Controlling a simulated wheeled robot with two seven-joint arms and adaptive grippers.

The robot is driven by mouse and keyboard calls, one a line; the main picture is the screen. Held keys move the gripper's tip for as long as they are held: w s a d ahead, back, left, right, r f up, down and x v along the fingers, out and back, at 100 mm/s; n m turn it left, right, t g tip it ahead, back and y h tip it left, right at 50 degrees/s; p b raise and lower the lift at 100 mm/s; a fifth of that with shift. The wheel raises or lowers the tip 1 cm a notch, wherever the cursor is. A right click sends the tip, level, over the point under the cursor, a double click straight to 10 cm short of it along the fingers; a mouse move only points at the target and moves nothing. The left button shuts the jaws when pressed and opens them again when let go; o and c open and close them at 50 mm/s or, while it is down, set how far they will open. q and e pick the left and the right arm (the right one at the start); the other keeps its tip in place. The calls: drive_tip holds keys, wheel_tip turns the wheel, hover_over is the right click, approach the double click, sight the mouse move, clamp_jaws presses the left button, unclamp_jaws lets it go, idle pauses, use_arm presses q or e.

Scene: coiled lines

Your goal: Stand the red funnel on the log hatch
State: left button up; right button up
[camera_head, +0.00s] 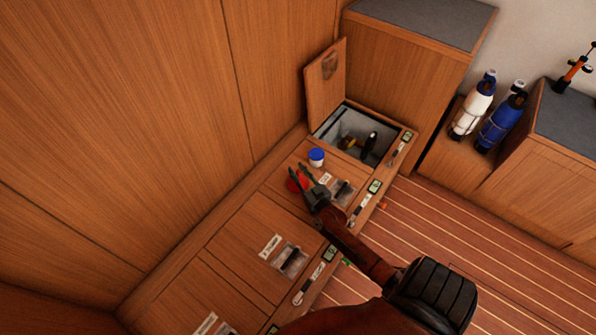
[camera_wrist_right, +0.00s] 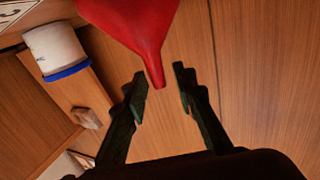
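The red funnel (camera_head: 293,184) stands on a wooden hatch of the long locker, beside a white jar with a blue lid (camera_head: 316,157). In the right wrist view the funnel (camera_wrist_right: 138,22) has its narrow spout pointing towards my gripper. My right gripper (camera_head: 299,170) is open at the funnel; in the wrist view the spout's tip shows between the fingertips (camera_wrist_right: 160,74), with gaps on both sides. The hatch labels (camera_head: 270,246) are too small to read, so I cannot tell which hatch is the log hatch. My left gripper is out of view.
An open locker compartment (camera_head: 325,133) with a raised lid (camera_head: 325,82) holds dark items. Latches line the front edge. White (camera_head: 473,105) and blue (camera_head: 502,122) cylinders stand at the right. The nearer hatches are bare apart from labels and recessed handles.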

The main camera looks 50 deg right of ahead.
drive_tip(key=shift+r, duration=0.15)
drive_tip(key=p+v, duration=0.3)
drive_tip(key=v, duration=0.9)
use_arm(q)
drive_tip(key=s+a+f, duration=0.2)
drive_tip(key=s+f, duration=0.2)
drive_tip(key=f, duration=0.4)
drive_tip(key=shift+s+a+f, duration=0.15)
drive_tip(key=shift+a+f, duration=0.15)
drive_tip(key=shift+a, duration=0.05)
